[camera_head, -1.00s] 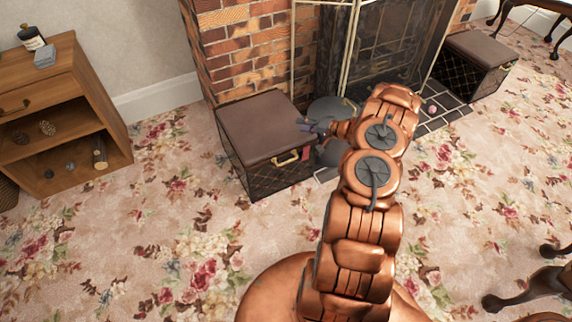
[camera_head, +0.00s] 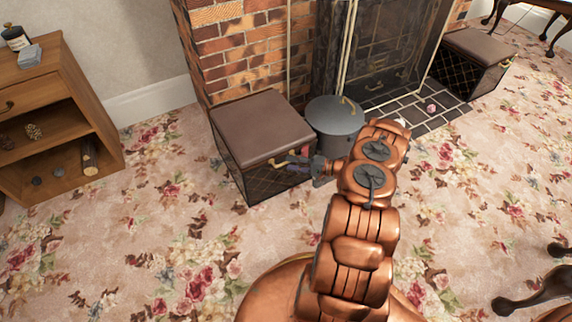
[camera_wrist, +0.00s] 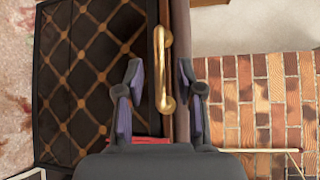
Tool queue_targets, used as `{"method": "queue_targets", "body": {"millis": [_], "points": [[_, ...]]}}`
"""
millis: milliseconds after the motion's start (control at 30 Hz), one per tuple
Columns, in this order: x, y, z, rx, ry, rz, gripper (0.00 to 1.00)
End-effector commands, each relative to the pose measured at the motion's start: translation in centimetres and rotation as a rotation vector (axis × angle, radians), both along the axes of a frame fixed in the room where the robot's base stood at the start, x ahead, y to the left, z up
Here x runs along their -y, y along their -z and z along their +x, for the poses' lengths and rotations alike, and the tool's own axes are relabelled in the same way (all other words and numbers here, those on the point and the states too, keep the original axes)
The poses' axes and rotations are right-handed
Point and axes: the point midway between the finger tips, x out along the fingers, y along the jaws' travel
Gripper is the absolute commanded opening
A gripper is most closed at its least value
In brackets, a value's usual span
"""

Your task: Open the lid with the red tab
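A dark box with a gold diamond lattice (camera_head: 255,182) stands at the hearth's left, its flat brown lid (camera_head: 258,125) down. A gold handle (camera_head: 283,162) sits at the lid's front edge; it also shows in the wrist view (camera_wrist: 160,65). A small red tab (camera_head: 305,150) is by the lid's front right corner. In the wrist view the red tab (camera_wrist: 150,140) lies close to my palm, partly hidden by it. My gripper (camera_head: 298,166) is open at the box's front right. In the wrist view its fingers (camera_wrist: 162,88) are on either side of the lid edge; contact is unclear.
The brick fireplace (camera_head: 245,50) rises behind. A similar box (camera_head: 470,68) stands farther right. A wooden shelf (camera_head: 60,120) is at left. Open carpet lies in front.

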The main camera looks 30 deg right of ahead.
Motion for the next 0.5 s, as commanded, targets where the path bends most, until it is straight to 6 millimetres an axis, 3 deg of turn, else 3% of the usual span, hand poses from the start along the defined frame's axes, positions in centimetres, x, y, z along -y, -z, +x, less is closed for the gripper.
{"method": "queue_targets", "body": {"millis": [200, 500], "points": [[-1.6, 0.4, 1.8, -0.001, -0.002, 0.001, 0.37], [-1.9, 0.4, 2.2, -0.001, 0.0, 0.0, 0.37]]}}
